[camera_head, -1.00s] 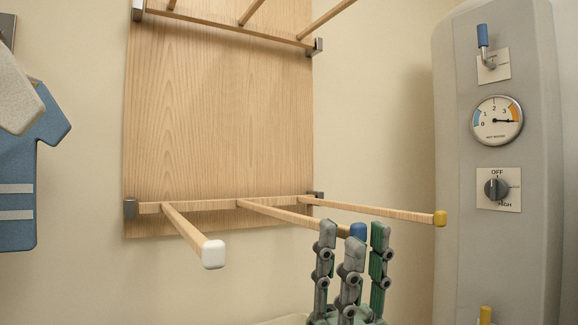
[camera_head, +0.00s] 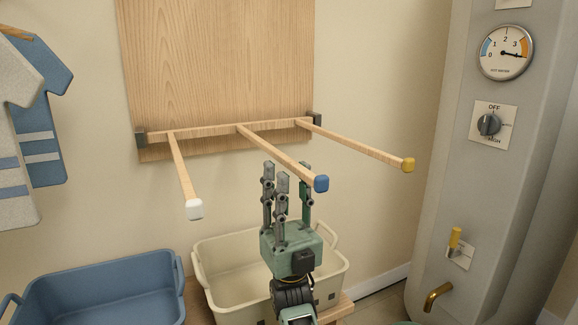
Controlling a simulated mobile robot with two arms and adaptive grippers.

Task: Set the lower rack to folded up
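The lower rack (camera_head: 211,130) is on the wooden wall board. It sticks out from the board, with three rods reaching toward me. The left rod has a white tip (camera_head: 195,209), the middle rod a blue tip (camera_head: 321,183) and the right rod a yellow tip (camera_head: 408,164). My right gripper (camera_head: 287,188) points upward just below the middle rod, left of the blue tip. Its fingers are spread apart with nothing between them. I cannot tell whether a fingertip touches the rod. My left gripper is not in view.
A blue basket (camera_head: 100,285) and a cream basket (camera_head: 215,300) stand below the rack. A grey water heater (camera_head: 460,120) with a gauge, dial and tap stands at the right. Shirts (camera_head: 38,110) hang at the left. The wall between rack and heater is bare.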

